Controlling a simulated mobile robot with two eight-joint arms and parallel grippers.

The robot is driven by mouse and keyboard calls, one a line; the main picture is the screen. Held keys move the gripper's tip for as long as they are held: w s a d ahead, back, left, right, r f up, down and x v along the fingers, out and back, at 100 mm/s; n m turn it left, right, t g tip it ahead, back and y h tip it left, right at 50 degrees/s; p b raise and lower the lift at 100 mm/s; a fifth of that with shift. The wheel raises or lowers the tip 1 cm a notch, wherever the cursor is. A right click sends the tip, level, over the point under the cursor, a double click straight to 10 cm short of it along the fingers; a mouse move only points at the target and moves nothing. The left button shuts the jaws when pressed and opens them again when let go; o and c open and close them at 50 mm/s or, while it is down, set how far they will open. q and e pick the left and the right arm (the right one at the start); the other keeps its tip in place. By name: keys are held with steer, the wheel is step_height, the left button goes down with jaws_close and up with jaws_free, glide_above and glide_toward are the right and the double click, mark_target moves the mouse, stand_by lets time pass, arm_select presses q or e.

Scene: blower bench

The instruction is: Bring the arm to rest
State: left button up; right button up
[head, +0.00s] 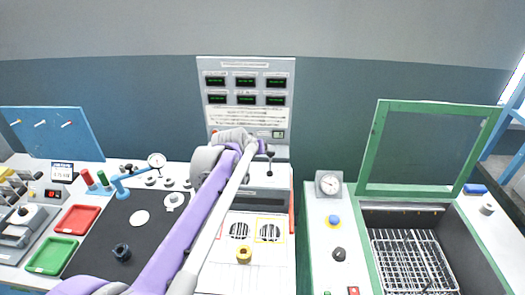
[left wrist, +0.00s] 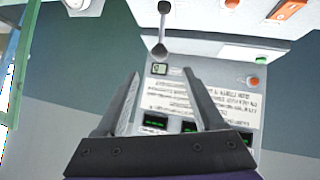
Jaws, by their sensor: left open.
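My left arm (head: 190,225) reaches from the lower left up to the grey display panel (head: 247,68). In the head view its own wrist hides the gripper's fingers. In the left wrist view my left gripper (left wrist: 161,74) is open, with nothing between its two dark fingers. A grey lever with a dark ball end (left wrist: 159,49) shows just beyond the fingertips, apart from them. The display panel (left wrist: 235,85) lies behind the fingers, upside down in that view. My right gripper is not in view.
A white bench with two round grilles (head: 239,231) and a yellow ring (head: 244,254) lies right of my arm. A black mat (head: 95,239), red tray (head: 77,219) and green tray (head: 52,255) lie left. A green-framed open lid (head: 418,146) stands over a wire-rack basin (head: 412,262) at right.

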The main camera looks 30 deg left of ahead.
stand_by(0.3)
arm_select(q)
steer(key=s+d+f+m+g+h, duration=0.1)
steer(key=s+d+f, duration=0.2)
steer(key=s+d, duration=0.35)
steer(key=s+d+f+m+g, duration=0.1)
steer(key=s+d+f+m, duration=0.15)
steer(key=s+d, duration=0.45)
steer(key=s+d+f+m+g, duration=0.1)
steer(key=s+f, duration=0.4)
steer(key=s, duration=0.4)
steer(key=s+d+f+g, duration=0.1)
steer(key=s+d+f, duration=0.1)
steer(key=s+f, duration=0.3)
steer(key=s, duration=0.3)
steer(key=shift+s+d+f+m+g, duration=0.15)
steer(key=shift+s+d+m+g, duration=0.05)
steer(key=shift+s+m+g, duration=0.2)
steer(key=shift+a, duration=0.1)
